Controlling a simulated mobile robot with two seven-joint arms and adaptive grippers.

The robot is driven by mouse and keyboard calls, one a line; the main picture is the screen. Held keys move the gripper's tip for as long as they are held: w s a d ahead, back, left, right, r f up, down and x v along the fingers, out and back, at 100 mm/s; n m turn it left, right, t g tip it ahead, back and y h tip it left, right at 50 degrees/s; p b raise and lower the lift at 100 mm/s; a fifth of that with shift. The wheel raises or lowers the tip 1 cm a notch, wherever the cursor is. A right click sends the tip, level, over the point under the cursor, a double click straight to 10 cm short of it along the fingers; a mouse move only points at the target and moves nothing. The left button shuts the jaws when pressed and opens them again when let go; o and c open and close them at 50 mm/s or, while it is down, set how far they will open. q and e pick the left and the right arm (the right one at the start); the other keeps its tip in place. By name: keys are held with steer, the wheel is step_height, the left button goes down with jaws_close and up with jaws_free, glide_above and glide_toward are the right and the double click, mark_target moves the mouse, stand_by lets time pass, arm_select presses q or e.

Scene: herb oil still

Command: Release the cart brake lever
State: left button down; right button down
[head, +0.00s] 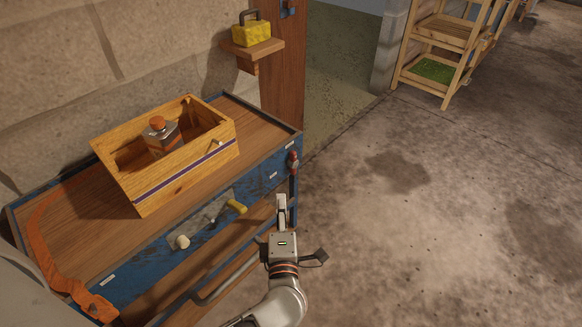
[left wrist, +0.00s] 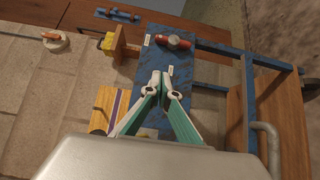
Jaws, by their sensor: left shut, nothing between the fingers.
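The cart (head: 265,115) has a wooden top and a blue frame. A red handle with a metal middle (head: 293,160) sits at the far right end of its blue front panel. In the left wrist view the red handle (left wrist: 175,42) lies ahead of my fingertips, apart from them. A yellow-gripped lever (head: 236,207) also sticks out of the front panel. I cannot tell for sure which one is the brake lever. My left gripper (head: 281,200) is shut and empty, in front of the cart, and its fingertips also show in the left wrist view (left wrist: 161,76).
A wooden box (head: 185,183) with an orange-capped bottle (head: 159,135) stands on the cart. A pale knob (head: 182,241) juts from the front panel. An orange strap-like part (head: 60,275) lies at the left end. A wall shelf (head: 258,48) holds a yellow block.

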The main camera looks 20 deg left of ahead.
arm_select(q)
steer(key=b, duration=0.1)
glide_toward(289, 157)
steer(key=a, duration=0.1)
steer(key=w+a, duration=0.1)
steer(key=a, duration=0.1)
steer(key=shift+a+f, duration=0.15)
steer(key=shift+a, duration=0.15)
steer(key=w, duration=0.1)
steer(key=w+b, duration=0.1)
steer(key=w, duration=0.1)
steer(key=shift+w+d, duration=0.15)
steer(key=shift+d, duration=0.25)
steer(key=shift+w+d, duration=0.2)
steer(key=shift+w, duration=0.3)
arm_select(e)
steer(key=shift+w+a, duration=0.25)
steer(key=shift+a, duration=0.3)
